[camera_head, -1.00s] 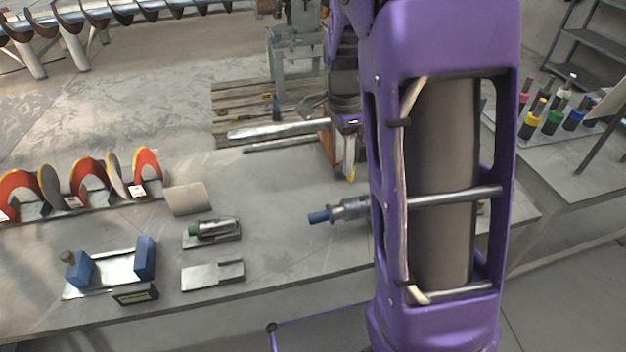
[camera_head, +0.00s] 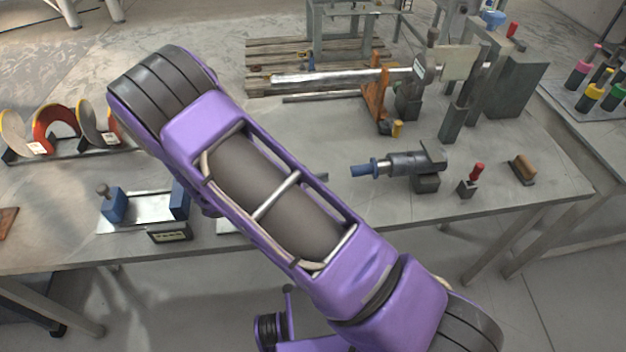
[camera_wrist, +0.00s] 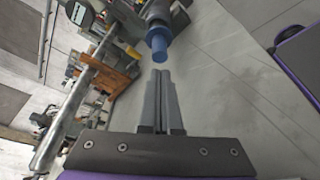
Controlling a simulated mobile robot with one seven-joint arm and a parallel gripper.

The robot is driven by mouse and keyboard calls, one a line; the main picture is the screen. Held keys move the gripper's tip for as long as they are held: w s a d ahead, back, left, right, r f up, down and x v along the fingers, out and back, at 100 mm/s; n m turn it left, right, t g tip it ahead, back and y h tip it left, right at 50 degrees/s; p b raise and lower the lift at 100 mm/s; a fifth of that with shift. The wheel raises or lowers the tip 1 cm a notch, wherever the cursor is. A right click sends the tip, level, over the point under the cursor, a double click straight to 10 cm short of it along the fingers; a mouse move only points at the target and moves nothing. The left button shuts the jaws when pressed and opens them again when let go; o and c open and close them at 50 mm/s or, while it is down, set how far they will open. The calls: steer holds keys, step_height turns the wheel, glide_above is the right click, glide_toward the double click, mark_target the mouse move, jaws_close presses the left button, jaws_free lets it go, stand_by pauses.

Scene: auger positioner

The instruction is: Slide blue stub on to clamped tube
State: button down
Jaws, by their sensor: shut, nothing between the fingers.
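The blue stub (camera_head: 366,170) is a short piece with a flange, lying level at the left end of a grey cylinder (camera_head: 408,163) held by a dark block on the bench. In the wrist view, the blue stub (camera_wrist: 158,42) appears just beyond my fingertips, apart from them as far as I can tell. A long silver tube (camera_head: 330,76) runs level across the back of the bench, through an orange bracket (camera_head: 373,95); it also shows in the wrist view (camera_wrist: 65,118). My gripper (camera_wrist: 160,72) is shut and empty. In the head view my arm hides it.
A red-topped block (camera_head: 468,187) and a brown brush-like piece (camera_head: 522,170) stand right of the cylinder. A yellow knob (camera_head: 397,129) is by the bracket's foot. Blue blocks on a plate (camera_head: 147,207) and auger flights (camera_head: 52,128) are at left. The bench's right front is bare.

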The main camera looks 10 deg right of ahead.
steer(key=shift+x, duration=2.95)
steer(key=shift+d, duration=0.4)
steer(key=shift+a, duration=1.95)
steer(key=v, duration=1.6)
steer(key=shift+s+r+b, duration=0.1)
steer(key=shift+s+b, duration=0.1)
steer(key=shift+b, duration=0.15)
steer(key=shift+d, duration=0.15)
